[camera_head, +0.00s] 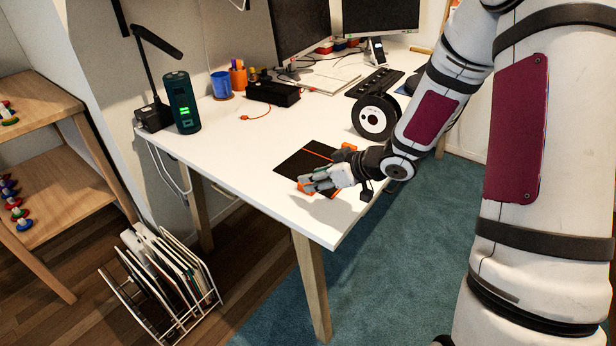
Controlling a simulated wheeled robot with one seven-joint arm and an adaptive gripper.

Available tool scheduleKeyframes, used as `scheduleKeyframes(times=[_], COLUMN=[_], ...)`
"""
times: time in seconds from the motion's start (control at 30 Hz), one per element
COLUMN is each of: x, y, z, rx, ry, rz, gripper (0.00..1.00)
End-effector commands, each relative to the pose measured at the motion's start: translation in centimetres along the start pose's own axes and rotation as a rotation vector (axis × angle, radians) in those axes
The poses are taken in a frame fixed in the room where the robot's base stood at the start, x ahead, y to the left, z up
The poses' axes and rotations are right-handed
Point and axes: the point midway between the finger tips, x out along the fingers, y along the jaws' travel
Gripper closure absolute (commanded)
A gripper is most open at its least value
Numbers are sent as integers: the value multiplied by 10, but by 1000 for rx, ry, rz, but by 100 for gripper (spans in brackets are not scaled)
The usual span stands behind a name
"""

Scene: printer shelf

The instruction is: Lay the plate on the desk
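The plate (297,165) is a thin black square with an orange line across it. In the head view it lies flat, or nearly flat, at the front part of the white desk (220,140). My gripper (325,169) is low over the plate's right side and hides part of it. Its orange-tipped fingers look spread apart, one nearer the desk's front edge and one farther back. I see nothing held between them. Whether a finger touches the plate is hard to tell.
A black-and-white spool (376,117) stands close behind my gripper. A dark green cylinder (183,102), a blue cup (221,85), a black box (273,92) and an orange cable are farther back. A wire rack (160,285) stands on the floor. The desk left of the plate is clear.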

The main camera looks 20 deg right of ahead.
Motion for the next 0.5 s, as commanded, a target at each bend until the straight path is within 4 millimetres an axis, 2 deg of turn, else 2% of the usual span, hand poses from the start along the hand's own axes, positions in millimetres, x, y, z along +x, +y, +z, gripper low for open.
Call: scheduleKeyframes(times=[0.03, 0.2, 0.33, 0.5], x=[-15, -48, -66, -77], y=[1, 0, 0, 0], z=[-2, -1, -1, 0], rx=[1, 1, 0, 1], ry=[-1, -1, 0, -1], rz=[4, 3, 3, 1], gripper=[62, 62, 62, 62])
